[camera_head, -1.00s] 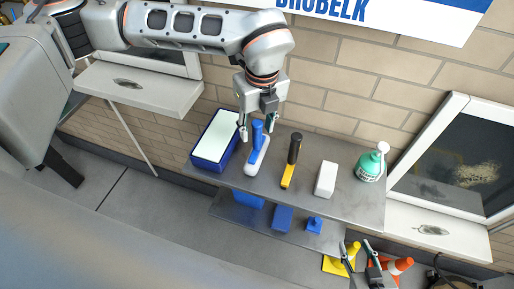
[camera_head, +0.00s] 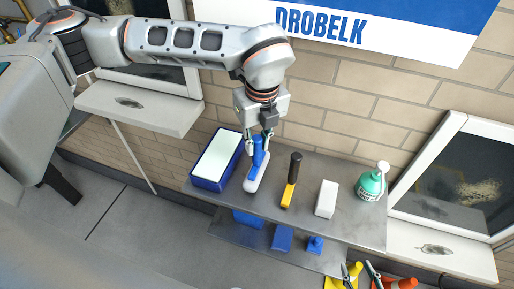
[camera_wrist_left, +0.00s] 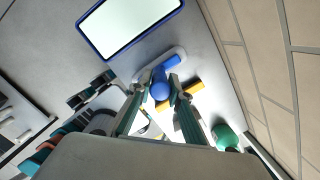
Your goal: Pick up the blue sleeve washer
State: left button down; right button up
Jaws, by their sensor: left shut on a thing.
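The blue sleeve washer (camera_head: 257,166) has a blue upright handle and a white pad along its base. It is on the grey shelf (camera_head: 330,222), between a blue tray and a black-and-yellow tool. My left gripper (camera_head: 259,143) is over it, with its fingers shut on the blue handle. In the left wrist view the round blue handle end of the washer (camera_wrist_left: 160,91) sits between the two fingers. Whether the pad has left the shelf I cannot tell. My right gripper (camera_head: 361,276) is partly in view at the bottom edge; its two fingers are apart.
A blue tray with a white inside (camera_head: 217,160) is close left of the washer. Blue items (camera_head: 282,238) sit on the lower shelf. The brick wall is close behind.

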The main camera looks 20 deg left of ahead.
pick_arm(q)
notch_tip(320, 180, up, 18)
jog(key=shift+r, duration=0.25)
jog(key=c, duration=2.4)
grip_release()
jog(key=c, duration=0.5)
jog(key=shift+o, duration=0.2)
jog(key=shift+f, duration=0.15)
